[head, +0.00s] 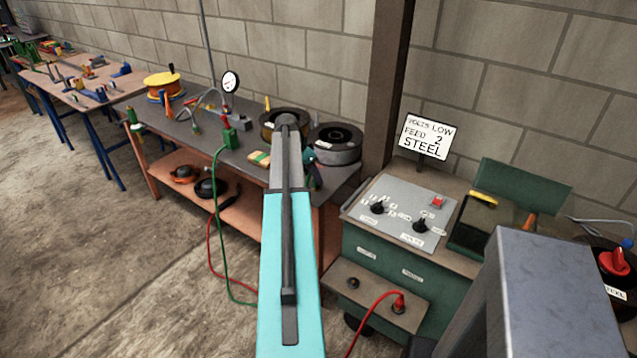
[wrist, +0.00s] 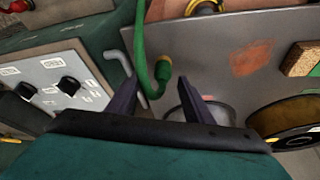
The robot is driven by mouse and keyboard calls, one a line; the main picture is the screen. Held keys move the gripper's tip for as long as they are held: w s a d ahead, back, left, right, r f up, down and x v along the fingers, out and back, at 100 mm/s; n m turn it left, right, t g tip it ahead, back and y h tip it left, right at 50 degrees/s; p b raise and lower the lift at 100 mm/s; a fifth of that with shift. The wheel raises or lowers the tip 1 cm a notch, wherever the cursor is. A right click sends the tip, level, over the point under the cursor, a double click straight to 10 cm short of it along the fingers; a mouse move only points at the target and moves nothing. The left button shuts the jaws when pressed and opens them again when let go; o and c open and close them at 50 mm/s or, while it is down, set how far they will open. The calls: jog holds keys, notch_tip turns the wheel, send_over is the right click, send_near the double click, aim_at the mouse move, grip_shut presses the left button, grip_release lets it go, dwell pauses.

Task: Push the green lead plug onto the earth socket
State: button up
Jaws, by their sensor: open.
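The green lead plug (wrist: 160,88) shows in the wrist view as the end of a green lead, with a brass-coloured tip. It lies between the two dark fingers of my gripper (wrist: 156,82), which are apart with gaps visible on both sides. In the head view my gripper (head: 314,178) is over the right end of the bench, largely hidden by my arm, and I cannot make out the plug there. A dark socket (head: 353,284), probably the earth socket, shows on the welder's lower front ledge, left of a red plug (head: 398,303) seated there.
The green welder (head: 382,254) stands right of the bench (head: 182,131). A green clamp (head: 230,137) and wire reels (head: 335,145) stand on the bench. The green lead (head: 217,210) hangs to the floor. A grey hook (wrist: 120,68) is beside the left finger.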

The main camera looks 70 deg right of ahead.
dwell(0.3)
jog(key=shift+s+d+f+p, duration=0.2)
jog(key=shift+d+f+p, duration=0.4)
jog(key=shift+f, duration=0.2)
jog(key=shift+p+x, duration=0.5)
jog(key=shift+x, duration=1.1)
jog(key=c, duration=1)
